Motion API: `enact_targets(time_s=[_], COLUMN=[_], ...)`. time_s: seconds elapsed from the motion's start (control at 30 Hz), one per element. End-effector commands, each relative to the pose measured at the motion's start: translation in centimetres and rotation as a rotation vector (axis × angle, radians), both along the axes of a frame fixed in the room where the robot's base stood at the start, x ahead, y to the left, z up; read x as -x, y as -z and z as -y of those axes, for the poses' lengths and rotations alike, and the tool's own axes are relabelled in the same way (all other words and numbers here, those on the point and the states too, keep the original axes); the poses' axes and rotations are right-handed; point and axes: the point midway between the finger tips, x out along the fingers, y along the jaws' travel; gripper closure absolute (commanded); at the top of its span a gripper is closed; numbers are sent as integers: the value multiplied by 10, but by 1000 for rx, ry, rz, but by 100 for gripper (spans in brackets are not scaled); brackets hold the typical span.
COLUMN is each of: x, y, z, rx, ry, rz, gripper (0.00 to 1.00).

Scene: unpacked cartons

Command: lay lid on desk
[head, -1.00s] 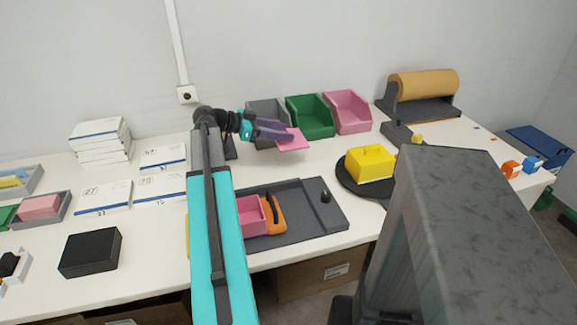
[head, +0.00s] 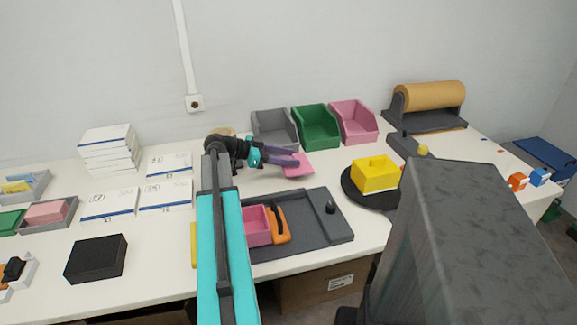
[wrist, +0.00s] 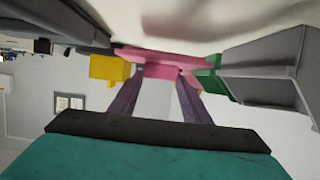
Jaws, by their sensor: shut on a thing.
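My gripper (head: 289,160) has purple fingers and is shut on a flat pink lid (head: 297,166). The lid is over the bare strip of desk (head: 260,183) between the bins and the dark grey tray, low near the surface. I cannot tell whether it touches the desk. In the wrist view the lid (wrist: 160,61) shows edge-on between the two finger ends, with the pale desk (wrist: 130,22) across the top. An open pink box (head: 257,226) sits on the tray (head: 300,232), partly hidden by my arm.
Grey (head: 274,128), green (head: 316,126) and pink (head: 354,122) bins stand behind the lid. An orange-and-black object (head: 278,222) lies beside the pink box. A yellow box (head: 375,175) stands on a round black plate to the right. White stacked boxes (head: 108,148) are at left.

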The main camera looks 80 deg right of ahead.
Motion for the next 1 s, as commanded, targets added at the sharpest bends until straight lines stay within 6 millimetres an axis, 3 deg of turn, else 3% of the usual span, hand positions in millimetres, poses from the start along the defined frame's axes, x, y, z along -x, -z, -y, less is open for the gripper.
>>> enact_targets(time_s=[0.17, 0.5, 1.0], x=[0, 1, 1], y=[5, 35, 41], z=[0, 0, 0], rx=[-1, 0, 0], ry=[1, 1, 2], rz=[-1, 0, 0], gripper=[79, 79, 79])
